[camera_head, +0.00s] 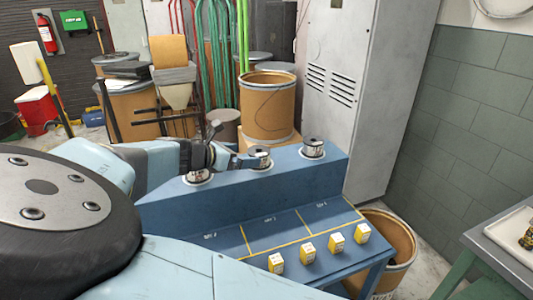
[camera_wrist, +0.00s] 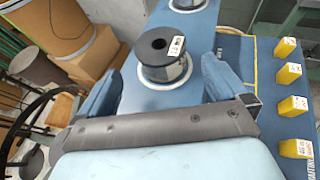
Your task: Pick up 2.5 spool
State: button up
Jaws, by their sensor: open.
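Three wire spools with black flanges and white labels stand on the raised blue ledge: a left one (camera_head: 197,177), a middle one (camera_head: 260,158) and a right one (camera_head: 313,148). The labels are too small to read, so I cannot tell which is the 2.5 spool. My gripper (camera_head: 250,158) is at the middle spool in the head view. In the wrist view, my open gripper (camera_wrist: 161,72) has its blue fingers on either side of a spool (camera_wrist: 165,60), which stands upright with nothing holding it. Part of another spool (camera_wrist: 187,4) shows beyond it.
The lower blue shelf (camera_head: 275,235) has yellow-lined sections and several yellow boxes (camera_head: 308,252) along its front. A grey cabinet (camera_head: 350,90) stands close behind the right end. A brown drum (camera_head: 267,105) stands behind the ledge. A table with a white tray (camera_head: 510,240) is at right.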

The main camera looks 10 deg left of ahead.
aim_at(252, 153)
jog(key=shift+x, duration=3.45)
jog(key=shift+r, duration=0.1)
jog(key=shift+c, duration=0.3)
jog(key=c, duration=1.2)
jog(key=shift+c, duration=0.4)
jog(key=shift+r, duration=0.1)
